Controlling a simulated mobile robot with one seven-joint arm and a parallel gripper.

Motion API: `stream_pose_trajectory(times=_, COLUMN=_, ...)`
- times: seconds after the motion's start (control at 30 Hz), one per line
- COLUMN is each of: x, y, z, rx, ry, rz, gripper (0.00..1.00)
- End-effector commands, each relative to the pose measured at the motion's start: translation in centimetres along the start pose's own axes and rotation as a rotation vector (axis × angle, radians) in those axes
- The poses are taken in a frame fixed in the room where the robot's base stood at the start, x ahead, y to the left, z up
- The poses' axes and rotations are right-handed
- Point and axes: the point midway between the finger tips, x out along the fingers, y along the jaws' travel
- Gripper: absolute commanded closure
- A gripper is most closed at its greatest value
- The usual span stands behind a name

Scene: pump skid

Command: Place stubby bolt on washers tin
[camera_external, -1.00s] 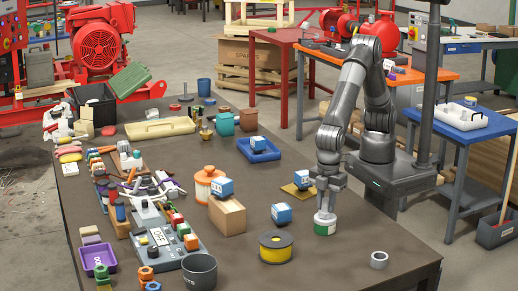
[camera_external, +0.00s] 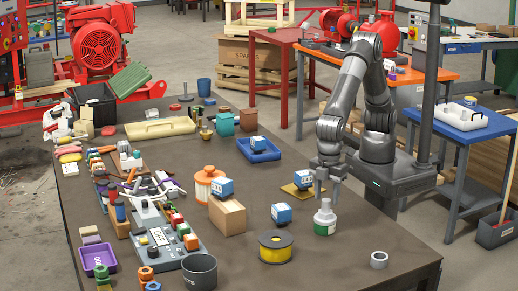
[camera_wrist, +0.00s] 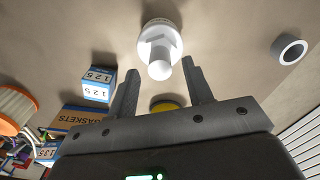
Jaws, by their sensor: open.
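The washers tin (camera_external: 324,228) is a short white and green round tin standing on the dark table below my gripper. A pale stubby bolt (camera_external: 325,204) stands upright on its lid. In the wrist view the bolt (camera_wrist: 161,62) points up toward the camera, with its wide hex part down on the white round lid (camera_wrist: 147,31). My gripper (camera_external: 320,190) is open just above the bolt. In the wrist view its two fingers (camera_wrist: 159,72) are spread, one on each side of the bolt's end, with visible gaps. The tin's side is mostly hidden in the wrist view.
A yellow spool (camera_external: 276,247) and a blue-white box (camera_external: 281,213) stand left of the tin. A cardboard box (camera_external: 227,215) carries another small blue box. A grey ring (camera_external: 379,260) lies near the table's front right. The table between tin and ring is clear.

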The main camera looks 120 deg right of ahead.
Motion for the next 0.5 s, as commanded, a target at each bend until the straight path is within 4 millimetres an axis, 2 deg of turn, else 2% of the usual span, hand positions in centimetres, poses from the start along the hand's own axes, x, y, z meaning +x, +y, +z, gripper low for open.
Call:
stream_pose_trajectory(times=0.1, x=-2.9, y=0.0, z=-0.1, rx=0.000, ry=0.004, rz=-0.001, gripper=0.53)
stream_pose_trajectory(times=0.3, x=-6.8, y=0.0, z=-0.1, rx=0.000, ry=0.004, rz=-0.001, gripper=0.53)
stream_pose_trajectory(times=0.5, x=-8.8, y=0.0, z=0.0, rx=0.000, ry=0.002, rz=0.000, gripper=0.53)
